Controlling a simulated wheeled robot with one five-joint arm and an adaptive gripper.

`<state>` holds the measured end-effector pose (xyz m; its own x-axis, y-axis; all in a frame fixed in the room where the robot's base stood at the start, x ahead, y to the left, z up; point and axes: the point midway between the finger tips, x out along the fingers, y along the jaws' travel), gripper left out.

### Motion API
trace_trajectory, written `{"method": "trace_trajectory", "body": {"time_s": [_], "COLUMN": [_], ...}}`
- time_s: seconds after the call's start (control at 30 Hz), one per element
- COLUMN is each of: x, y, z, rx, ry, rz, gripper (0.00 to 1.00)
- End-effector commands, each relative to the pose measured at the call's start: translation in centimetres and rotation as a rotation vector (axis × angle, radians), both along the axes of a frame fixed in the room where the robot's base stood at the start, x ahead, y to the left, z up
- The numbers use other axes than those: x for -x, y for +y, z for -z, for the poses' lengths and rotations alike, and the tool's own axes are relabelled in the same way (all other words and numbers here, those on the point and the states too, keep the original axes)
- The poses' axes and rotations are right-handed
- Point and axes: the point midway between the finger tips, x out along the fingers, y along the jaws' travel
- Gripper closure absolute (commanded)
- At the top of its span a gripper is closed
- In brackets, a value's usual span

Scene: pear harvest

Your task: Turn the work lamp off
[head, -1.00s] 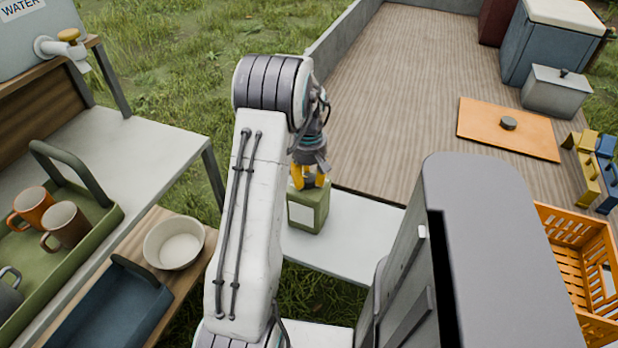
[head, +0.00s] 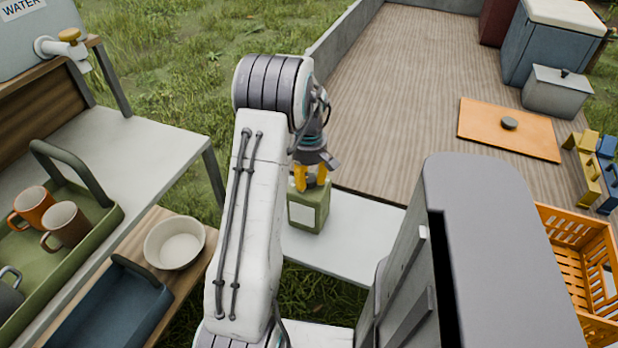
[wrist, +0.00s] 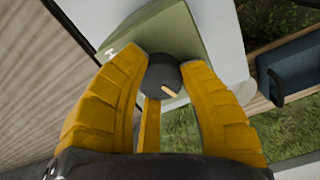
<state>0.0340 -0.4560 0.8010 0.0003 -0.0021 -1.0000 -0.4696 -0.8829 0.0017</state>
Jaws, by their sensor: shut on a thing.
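The work lamp (head: 308,213) is a green box with a pale front panel, standing upright on a white shelf. In the wrist view its green body (wrist: 178,38) lies beyond my fingers. A dark round knob (wrist: 163,74) with a pale pointer line is on its top. My gripper (head: 312,182) is above the lamp, pointing down. In the wrist view its yellow fingers (wrist: 165,88) are on both sides of the knob, shut on it. The pointer line slants toward the lower right in that view. Whether the lamp is lit cannot be told.
The white shelf (head: 350,240) is bare to the right of the lamp. The wooden trailer bed (head: 400,90) lies behind, with an orange board (head: 475,140). At left are a white bowl (head: 174,243), a blue tray (head: 110,310) and a green tray with mugs (head: 105,222).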

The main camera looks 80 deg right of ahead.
Motion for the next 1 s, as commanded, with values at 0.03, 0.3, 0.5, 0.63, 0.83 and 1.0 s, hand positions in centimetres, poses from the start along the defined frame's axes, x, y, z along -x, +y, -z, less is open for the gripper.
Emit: {"method": "trace_trajectory", "body": {"time_s": [0.03,0.3,0.5,0.63,0.83,1.0], "x": [-0.1,0.0,0.0,0.0,0.0,0.0], "y": [0.0,0.0,0.0,0.0,-0.1,-0.1], "z": [0.1,0.1,0.0,-0.2,-2.3,-5.2], "rx": [-0.001,-0.001,-0.001,0.0,0.004,0.004], "ry": [0.0,0.0,0.0,0.0,0.0,0.0], "rz": [-0.002,0.0,0.001,0.001,0.001,0.001], "gripper": [0.95,0.38,0.36,0.36,0.36,0.36]}}
